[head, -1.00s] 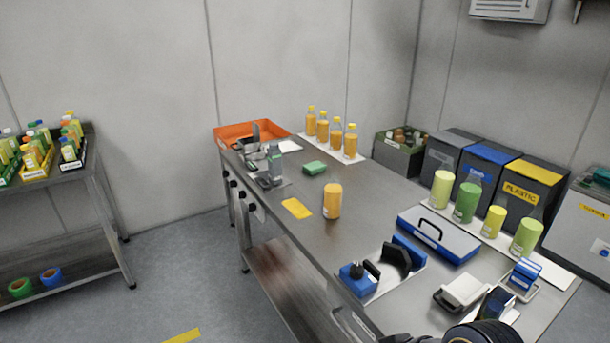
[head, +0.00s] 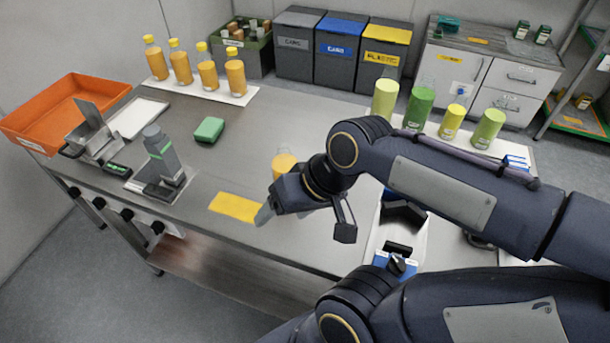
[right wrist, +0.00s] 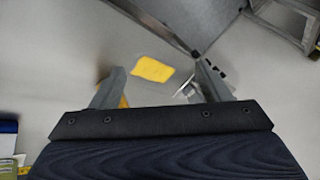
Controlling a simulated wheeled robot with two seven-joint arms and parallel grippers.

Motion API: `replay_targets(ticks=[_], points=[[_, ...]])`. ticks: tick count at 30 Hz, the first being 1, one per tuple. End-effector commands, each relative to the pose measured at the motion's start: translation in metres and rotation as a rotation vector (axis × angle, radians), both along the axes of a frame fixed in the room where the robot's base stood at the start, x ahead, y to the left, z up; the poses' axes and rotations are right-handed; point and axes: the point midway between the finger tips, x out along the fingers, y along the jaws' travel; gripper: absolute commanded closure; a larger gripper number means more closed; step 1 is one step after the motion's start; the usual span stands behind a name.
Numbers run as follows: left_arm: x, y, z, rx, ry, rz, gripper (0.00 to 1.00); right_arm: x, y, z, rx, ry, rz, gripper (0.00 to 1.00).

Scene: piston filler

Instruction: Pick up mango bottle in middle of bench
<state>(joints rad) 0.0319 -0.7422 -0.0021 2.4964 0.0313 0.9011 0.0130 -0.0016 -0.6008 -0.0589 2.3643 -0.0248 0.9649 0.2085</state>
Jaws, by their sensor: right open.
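The mango bottle (head: 284,162) is orange-yellow and stands in the middle of the steel bench (head: 300,120). In the head view my right gripper (head: 270,209) is in front of it and hides its lower part. The gripper is open, low over the bench near the yellow card (head: 235,207). In the right wrist view my right gripper (right wrist: 158,86) shows two spread fingers with the yellow card (right wrist: 152,69) beyond them. A sliver of orange (right wrist: 124,102), probably the bottle, shows beside the left finger. I cannot tell whether they touch. My left gripper is not in view.
A grey dispenser (head: 163,155), a green block (head: 209,130) and an orange tray (head: 70,105) are on the left. Several orange bottles (head: 196,72) stand on a white strip behind. Green and yellow containers (head: 418,108) stand behind my arm at right.

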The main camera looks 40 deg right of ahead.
Motion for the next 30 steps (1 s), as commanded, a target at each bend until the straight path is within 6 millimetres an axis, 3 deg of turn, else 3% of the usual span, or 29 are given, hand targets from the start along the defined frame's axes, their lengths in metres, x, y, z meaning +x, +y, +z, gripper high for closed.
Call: replay_targets(ticks=[1,4,9,13,19,30], points=[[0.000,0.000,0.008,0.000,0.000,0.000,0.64,0.016,-0.011,0.013,0.020,0.072,-0.069,0.23],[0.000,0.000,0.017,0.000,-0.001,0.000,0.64,0.050,-0.037,0.027,0.042,0.227,-0.262,0.17],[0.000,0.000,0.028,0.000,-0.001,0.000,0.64,0.103,-0.078,0.035,-0.003,0.436,-0.613,0.17],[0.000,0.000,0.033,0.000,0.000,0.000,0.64,0.130,-0.098,0.035,-0.059,0.512,-0.816,0.17],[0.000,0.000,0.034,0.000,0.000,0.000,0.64,0.144,-0.109,0.028,-0.098,0.543,-0.942,0.17],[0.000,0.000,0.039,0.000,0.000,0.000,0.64,0.138,-0.108,-0.019,-0.097,0.546,-0.942,0.17]])
